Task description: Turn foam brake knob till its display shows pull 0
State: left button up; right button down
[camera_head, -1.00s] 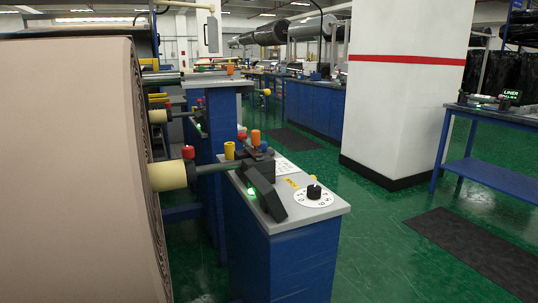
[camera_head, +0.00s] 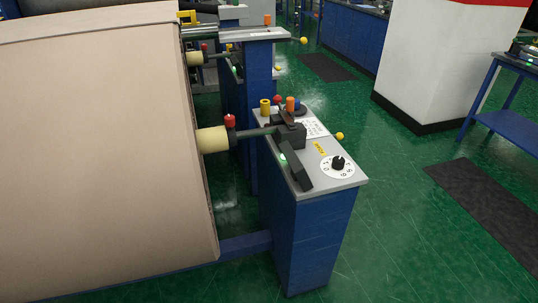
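A black knob (camera_head: 338,163) sits on a white numbered dial (camera_head: 329,172) on top of the nearest blue cabinet (camera_head: 318,230). Whether this is the foam brake knob cannot be read. A yellow label (camera_head: 320,149) lies beside the dial; its text is too small to read. A dark slanted box (camera_head: 296,168) with a small green light stands left of the dial. Its face is turned away, and I see no readable pull value. Neither of my grippers is in view.
A large beige wrapped roll (camera_head: 100,150) fills the left, its shaft (camera_head: 255,133) running to the cabinet. A low blue beam (camera_head: 245,243) joins the cabinet base. Green floor (camera_head: 410,230) is open to the right, with a dark mat (camera_head: 490,205), white pillar (camera_head: 430,70) and blue table (camera_head: 495,115).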

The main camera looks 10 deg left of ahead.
aim_at(338, 161)
jog(key=i+l+u, duration=0.15)
jog(key=u, duration=0.25)
jog(key=i+l+u, duration=0.1)
jog(key=l+u, duration=0.3)
jog(key=i+l+u, duration=0.1)
jog(key=l+u, duration=0.5)
jog(key=u, duration=0.15)
jog(key=l+u, duration=0.25)
jog(key=l, duration=1.6)
